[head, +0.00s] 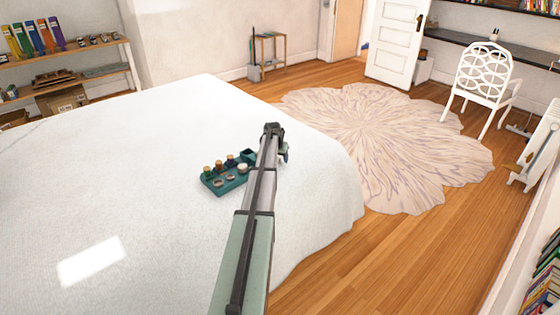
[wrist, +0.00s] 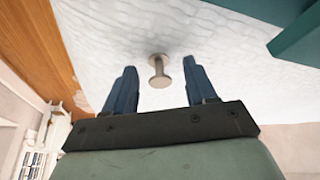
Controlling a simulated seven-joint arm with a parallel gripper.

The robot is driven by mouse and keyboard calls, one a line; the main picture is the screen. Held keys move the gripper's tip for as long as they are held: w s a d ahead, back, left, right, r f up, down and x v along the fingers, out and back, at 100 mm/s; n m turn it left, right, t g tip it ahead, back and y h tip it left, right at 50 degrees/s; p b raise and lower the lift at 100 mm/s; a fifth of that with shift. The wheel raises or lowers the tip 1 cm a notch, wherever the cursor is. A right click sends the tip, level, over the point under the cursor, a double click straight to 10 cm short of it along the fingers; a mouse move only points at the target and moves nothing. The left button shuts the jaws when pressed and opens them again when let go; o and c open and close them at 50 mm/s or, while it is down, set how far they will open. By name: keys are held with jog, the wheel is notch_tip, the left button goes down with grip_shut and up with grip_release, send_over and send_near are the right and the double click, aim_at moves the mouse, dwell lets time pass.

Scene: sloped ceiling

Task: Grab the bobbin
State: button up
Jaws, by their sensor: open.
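The bobbin (wrist: 158,70) is a small beige spool with two round flanges and a thin stem, on the white bedspread in the wrist view. It is in line with the gap between the blue fingers of my gripper (wrist: 160,64), which are open and apart from each other. No contact with the bobbin shows. In the head view my gripper (head: 284,153) is over the right part of the bed, partly hidden by my arm. I cannot make out the bobbin there.
A teal tray (head: 211,187) with several small spools and round pieces lies on the bed (head: 110,150), left of my arm. Its edge also shows at the wrist view's upper right (wrist: 300,42). The bed's right edge drops to a wooden floor with a patterned rug (head: 400,140).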

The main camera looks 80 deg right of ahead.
grip_shut()
dwell(0.5)
